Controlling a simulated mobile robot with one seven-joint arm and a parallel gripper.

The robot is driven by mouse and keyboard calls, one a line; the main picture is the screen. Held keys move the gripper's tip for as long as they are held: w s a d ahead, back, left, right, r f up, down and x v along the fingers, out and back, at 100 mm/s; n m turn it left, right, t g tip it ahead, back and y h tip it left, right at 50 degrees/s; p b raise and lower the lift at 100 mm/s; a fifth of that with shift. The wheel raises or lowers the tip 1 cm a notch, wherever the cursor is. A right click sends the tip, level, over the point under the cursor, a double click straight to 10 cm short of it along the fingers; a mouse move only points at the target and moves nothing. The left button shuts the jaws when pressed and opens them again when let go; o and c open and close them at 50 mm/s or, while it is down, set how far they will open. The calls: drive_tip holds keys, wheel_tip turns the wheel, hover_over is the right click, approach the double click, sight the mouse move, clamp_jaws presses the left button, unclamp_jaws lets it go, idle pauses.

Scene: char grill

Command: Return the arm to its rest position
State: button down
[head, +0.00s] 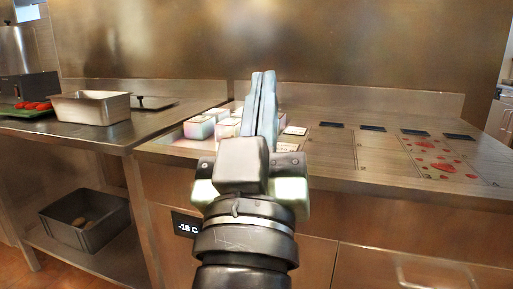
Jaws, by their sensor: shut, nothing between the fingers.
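My gripper (263,82) stands upright in the middle of the head view, its two blue-grey fingers pointing up and pressed together with nothing between them. My arm rises from the bottom edge of the view below it. The gripper shows in front of the steel counter (330,165) and hides part of its left side. It holds nothing, and I cannot tell whether it touches anything.
Several pale boxes (199,127) sit in the counter's left opening. Red patches (440,167) lie at its right. The left table holds a steel pan (90,108) and red items on a green tray (33,106). A grey bin (86,220) stands below.

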drive_tip(key=s+r+t+y+p, duration=0.3)
drive_tip(key=s+r, duration=0.5)
drive_tip(key=r, duration=0.2)
wheel_tip(320, 180, up, 32)
drive_tip(key=p, duration=3.2)
drive_tip(key=shift+w+a+r+m, duration=0.2)
drive_tip(key=shift+w+a+m, duration=0.15)
drive_tip(key=shift+w, duration=0.1)
